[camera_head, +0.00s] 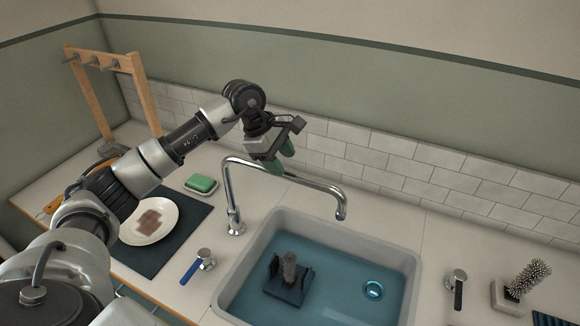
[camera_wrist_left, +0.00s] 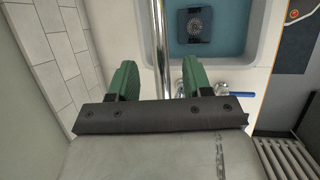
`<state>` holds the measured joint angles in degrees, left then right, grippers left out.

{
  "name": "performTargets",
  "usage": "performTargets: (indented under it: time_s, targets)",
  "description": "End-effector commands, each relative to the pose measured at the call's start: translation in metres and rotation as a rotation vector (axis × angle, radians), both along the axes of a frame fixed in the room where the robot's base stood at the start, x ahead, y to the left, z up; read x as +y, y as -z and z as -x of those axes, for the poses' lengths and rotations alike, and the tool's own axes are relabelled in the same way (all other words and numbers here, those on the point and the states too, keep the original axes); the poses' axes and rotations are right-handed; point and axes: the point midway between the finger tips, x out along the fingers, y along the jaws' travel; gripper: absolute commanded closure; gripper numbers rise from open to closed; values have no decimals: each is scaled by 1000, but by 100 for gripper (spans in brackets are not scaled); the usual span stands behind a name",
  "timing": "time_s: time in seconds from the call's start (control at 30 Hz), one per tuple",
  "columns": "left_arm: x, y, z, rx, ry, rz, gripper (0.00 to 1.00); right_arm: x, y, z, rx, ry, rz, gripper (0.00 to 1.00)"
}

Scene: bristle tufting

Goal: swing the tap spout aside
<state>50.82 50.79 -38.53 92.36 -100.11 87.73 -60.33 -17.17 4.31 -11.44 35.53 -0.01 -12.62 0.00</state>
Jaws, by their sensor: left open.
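The chrome tap spout (camera_head: 290,177) rises from its base left of the sink and arches out over the basin, its tip (camera_head: 341,210) hanging above the water. My left gripper (camera_head: 279,156) is open, its green fingers pointing down just above or behind the spout near its bend. In the left wrist view the spout (camera_wrist_left: 158,45) runs between the two separated fingers (camera_wrist_left: 157,72), touching neither that I can see. I cannot tell whether the fingertips reach down past it. My right gripper is not in view.
The sink (camera_head: 410,262) holds blue water, a dark block with a grey brush-like piece (camera_head: 289,268) and a drain ring (camera_head: 374,290). Blue-handled (camera_head: 190,272) and black-handled (camera_head: 458,290) valves flank it. A green sponge (camera_head: 200,183), plate (camera_head: 150,222) and wooden rack (camera_head: 90,95) stand left; tiled wall (camera_head: 400,165) behind.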

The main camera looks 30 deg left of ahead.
Motion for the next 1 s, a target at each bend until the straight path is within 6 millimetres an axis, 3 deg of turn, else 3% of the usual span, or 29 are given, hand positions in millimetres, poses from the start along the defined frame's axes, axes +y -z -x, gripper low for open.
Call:
performTargets:
  time_s: [0.3,0.67,0.9,1.0]
  targets:
    - [-16,37,-9,0,-1,2,51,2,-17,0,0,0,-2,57]
    - [-18,42,-9,-1,-1,1,52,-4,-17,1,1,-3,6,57]
    - [-18,42,-9,-1,0,1,89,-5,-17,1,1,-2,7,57]
    - [-18,42,-9,-1,0,1,100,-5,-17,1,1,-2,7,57]
